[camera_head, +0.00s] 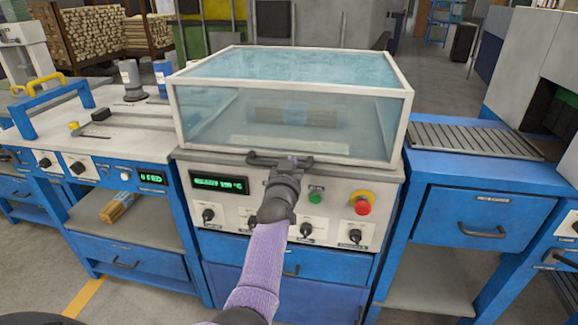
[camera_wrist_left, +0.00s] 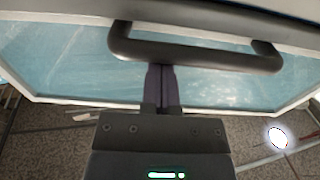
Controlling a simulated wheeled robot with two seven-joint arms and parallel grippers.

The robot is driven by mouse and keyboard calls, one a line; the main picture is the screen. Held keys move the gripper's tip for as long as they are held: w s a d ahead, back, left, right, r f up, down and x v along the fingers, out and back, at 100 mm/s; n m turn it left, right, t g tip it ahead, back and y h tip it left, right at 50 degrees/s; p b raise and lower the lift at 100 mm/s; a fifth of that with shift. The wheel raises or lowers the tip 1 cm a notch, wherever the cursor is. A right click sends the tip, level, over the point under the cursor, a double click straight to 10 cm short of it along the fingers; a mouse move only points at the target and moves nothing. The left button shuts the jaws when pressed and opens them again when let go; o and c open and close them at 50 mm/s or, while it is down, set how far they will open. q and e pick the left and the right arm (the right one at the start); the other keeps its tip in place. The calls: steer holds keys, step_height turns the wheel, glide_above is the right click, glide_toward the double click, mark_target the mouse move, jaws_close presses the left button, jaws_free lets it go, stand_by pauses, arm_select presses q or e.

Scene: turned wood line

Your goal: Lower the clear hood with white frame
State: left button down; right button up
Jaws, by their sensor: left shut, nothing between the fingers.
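The clear hood with white frame (camera_head: 290,120) sits over the top of the blue and white machine, its lower front edge down along the machine's body with no clear gap showing. My left gripper (camera_head: 293,163) is at the handle, fingers shut and empty. In the left wrist view its fingertips (camera_wrist_left: 160,72) reach the handle bar; contact cannot be told. My right gripper is out of view.
Below the hood are a green display (camera_head: 218,183), knobs, a green button (camera_head: 316,195) and a red emergency stop (camera_head: 362,204). A bench with a yellow-handled lever (camera_head: 38,83) stands left. A blue bench with a ribbed plate (camera_head: 475,139) stands right.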

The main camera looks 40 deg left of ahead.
arm_select(q)
steer(key=s+d+r+p, duration=0.3)
steer(key=s+d+p, duration=0.1)
steer(key=s+p, duration=0.35)
steer(key=s+d+f+m+g+h, duration=0.2)
steer(key=s+d+f, duration=0.2)
steer(key=f, duration=0.5)
steer(key=s+d+f+m+g+h, duration=0.1)
steer(key=s+d+f+g+h, duration=0.2)
steer(key=f, duration=0.6)
steer(key=s+d+f+m+g+h, duration=0.2)
steer(key=s+d+f, duration=0.3)
steer(key=f, duration=0.4)
steer(key=s+d+f+m+g, duration=0.1)
steer(key=s+f+g, duration=0.2)
steer(key=s, duration=0.8)
steer(key=s+d+f+m+g+h, duration=0.1)
steer(key=s+f+g, duration=0.2)
steer(key=s, duration=0.8)
steer(key=s+d+f+m+g, duration=0.1)
steer(key=s+f+g, duration=0.2)
steer(key=s, duration=0.8)
step_height(320, 180, down, 3)
steer(key=shift+r+h, duration=0.15)
steer(key=shift+h, duration=0.15)
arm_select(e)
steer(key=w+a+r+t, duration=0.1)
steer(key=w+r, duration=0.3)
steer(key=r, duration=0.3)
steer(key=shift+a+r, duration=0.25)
